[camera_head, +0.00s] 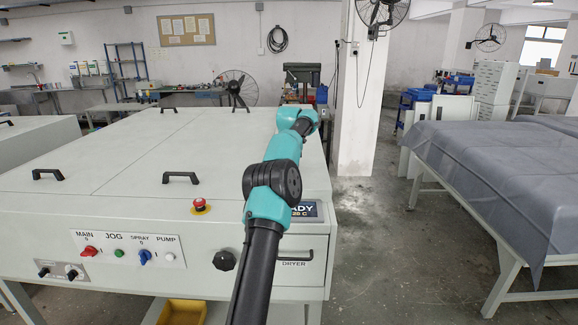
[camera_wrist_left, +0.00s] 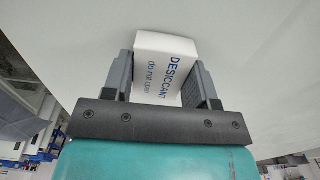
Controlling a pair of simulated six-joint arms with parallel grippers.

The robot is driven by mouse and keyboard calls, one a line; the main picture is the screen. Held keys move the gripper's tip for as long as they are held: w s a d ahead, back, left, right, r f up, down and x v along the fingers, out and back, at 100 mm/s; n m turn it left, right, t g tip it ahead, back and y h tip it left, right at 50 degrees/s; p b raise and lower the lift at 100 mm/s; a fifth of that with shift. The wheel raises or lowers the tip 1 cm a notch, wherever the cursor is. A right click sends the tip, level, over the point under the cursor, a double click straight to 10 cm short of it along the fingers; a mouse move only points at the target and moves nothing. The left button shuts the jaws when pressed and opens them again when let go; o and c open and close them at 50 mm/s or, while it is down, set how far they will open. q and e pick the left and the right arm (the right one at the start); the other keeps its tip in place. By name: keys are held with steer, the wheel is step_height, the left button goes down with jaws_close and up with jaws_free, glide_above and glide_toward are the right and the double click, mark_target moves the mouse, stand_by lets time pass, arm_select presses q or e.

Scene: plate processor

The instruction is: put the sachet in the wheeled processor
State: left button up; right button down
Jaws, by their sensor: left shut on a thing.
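The sachet (camera_wrist_left: 168,58) is a white block marked "DESICCANT do not open". In the left wrist view my left gripper (camera_wrist_left: 166,68) is shut on it, with one dark finger on each side. In the head view one teal and black arm reaches over the right part of a large pale processor (camera_head: 120,150); its gripper and the sachet are hidden there. The processor's front has a drawer (camera_head: 303,268) labelled DRYER, which looks shut, and a partly covered display. No wheels show. My right gripper is in neither view.
A red stop button (camera_head: 200,205), switches (camera_head: 88,250) and black handles (camera_head: 180,178) stick out from the processor. A yellow bin (camera_head: 182,312) is underneath. A cloth-covered table (camera_head: 500,165) stands at the right, with open floor (camera_head: 390,250) between.

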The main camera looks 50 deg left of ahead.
arm_select(q)
steer(key=o, duration=0.9)
steer(key=shift+f, duration=0.1)
steer(key=shift+o, duration=0.2)
